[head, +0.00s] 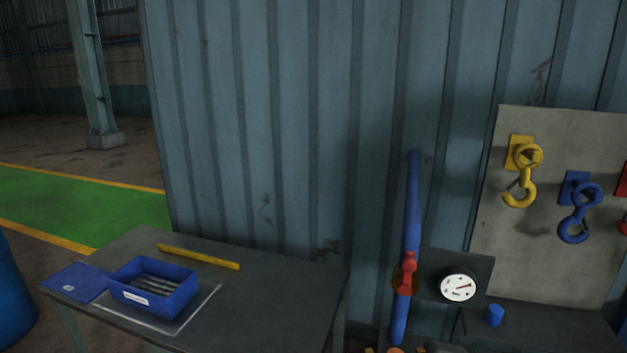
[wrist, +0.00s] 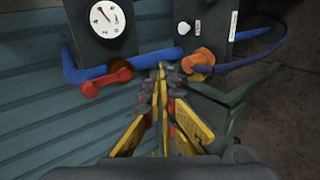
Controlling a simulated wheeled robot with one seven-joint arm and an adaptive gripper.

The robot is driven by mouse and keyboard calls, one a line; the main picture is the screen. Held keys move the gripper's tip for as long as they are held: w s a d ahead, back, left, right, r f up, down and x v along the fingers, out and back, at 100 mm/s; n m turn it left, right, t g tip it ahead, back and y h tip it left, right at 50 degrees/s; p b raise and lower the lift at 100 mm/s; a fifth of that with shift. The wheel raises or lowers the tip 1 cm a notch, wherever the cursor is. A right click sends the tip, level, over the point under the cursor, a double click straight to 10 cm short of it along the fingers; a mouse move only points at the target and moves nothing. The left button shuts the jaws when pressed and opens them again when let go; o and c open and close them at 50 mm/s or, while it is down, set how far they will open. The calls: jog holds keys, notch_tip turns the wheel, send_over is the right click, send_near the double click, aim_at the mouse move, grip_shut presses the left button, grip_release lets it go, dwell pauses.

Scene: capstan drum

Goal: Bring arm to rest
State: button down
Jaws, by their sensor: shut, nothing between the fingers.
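My gripper (wrist: 163,122) shows in the wrist view, its yellow and dark fingers reaching up the middle of the picture. The fingers are together with nothing held between them. Past the fingertips, close in the picture, runs a blue pipe (wrist: 146,61). A red valve handle (wrist: 105,82) is left of the fingertips, and an orange round fitting (wrist: 200,60) is to their right. I cannot tell how far the fingertips are from the pipe. In the head view my gripper is not clearly seen; only small orange and grey bits show at the bottom edge.
A table (head: 288,302) holds a blue bin (head: 179,307) with metal pieces and a yellow bar (head: 197,256). A blue pipe with red valve (head: 408,271) and a gauge (head: 458,287) stand at the corrugated wall. Hooks, one yellow (head: 520,182) and one blue (head: 579,217), hang on a panel.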

jog(key=s+a+f+m+g+y, duration=0.1)
jog(key=s+f+m+g, duration=0.1)
jog(key=s+m, duration=0.4)
jog(key=s+a+f+m+g+y, duration=0.1)
jog(key=s+f+m+g+y, duration=0.1)
jog(key=s+m, duration=0.4)
jog(key=shift+f+m+g, duration=0.4)
jog(key=shift+f+m, duration=0.1)
jog(key=shift+m, duration=0.6)
jog(key=shift+s, duration=0.1)
